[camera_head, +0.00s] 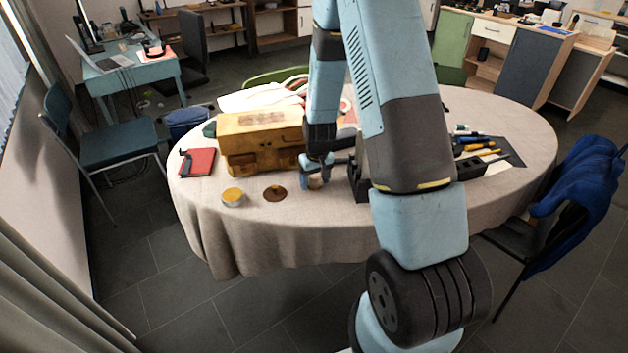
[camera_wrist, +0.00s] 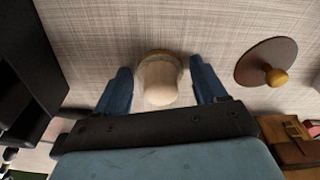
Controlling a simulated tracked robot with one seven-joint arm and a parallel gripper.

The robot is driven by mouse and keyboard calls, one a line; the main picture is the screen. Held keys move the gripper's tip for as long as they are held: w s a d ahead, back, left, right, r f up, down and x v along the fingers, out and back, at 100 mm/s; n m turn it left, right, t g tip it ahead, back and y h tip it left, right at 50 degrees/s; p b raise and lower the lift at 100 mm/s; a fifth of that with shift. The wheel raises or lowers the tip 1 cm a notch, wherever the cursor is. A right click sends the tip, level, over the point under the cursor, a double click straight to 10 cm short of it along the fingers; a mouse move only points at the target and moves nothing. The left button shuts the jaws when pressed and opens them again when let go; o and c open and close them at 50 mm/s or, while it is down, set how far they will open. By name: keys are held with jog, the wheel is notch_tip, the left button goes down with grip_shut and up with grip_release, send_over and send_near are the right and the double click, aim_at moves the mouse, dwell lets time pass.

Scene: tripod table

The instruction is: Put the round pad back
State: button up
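My gripper (camera_wrist: 160,85) points down at the tabletop with its two blue fingers apart. A cream, round-topped piece with a tan and greenish rim (camera_wrist: 158,82) stands between the fingers, with a narrow gap seen on each side. In the head view my gripper (camera_head: 316,172) is partly hidden by my arm, and the cream piece (camera_head: 315,183) just shows. A flat round brown disc with a yellowish knob (camera_wrist: 264,62) lies to the right in the wrist view; the head view shows this disc (camera_head: 275,193) too. I cannot tell for certain which is the round pad.
A round tin with a yellow top (camera_head: 233,198) stands left of the disc. A tan leather bag (camera_head: 262,145) and a red book (camera_head: 197,162) lie behind. A black organiser (camera_wrist: 30,75) stands close left of my gripper in the wrist view. The tablecloth's (camera_head: 330,225) front edge is clear.

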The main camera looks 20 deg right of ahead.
jog(key=shift+o, duration=0.4)
notch_tip(320, 180, up, 12)
jog(key=s, duration=0.2)
notch_tip(320, 180, up, 19)
jog(key=t, duration=0.2)
send_over(317, 185)
jog(key=s, duration=1)
jog(key=s+r+t, duration=0.1)
jog(key=s+r, duration=0.3)
jog(key=s, duration=0.4)
jog(key=s+r+m+t, duration=0.1)
jog(key=s+r, duration=0.4)
jog(key=s, duration=0.3)
jog(key=shift+s+a+r+m, duration=0.2)
jog(key=shift+s+a+m, duration=0.1)
jog(key=shift+s, duration=0.1)
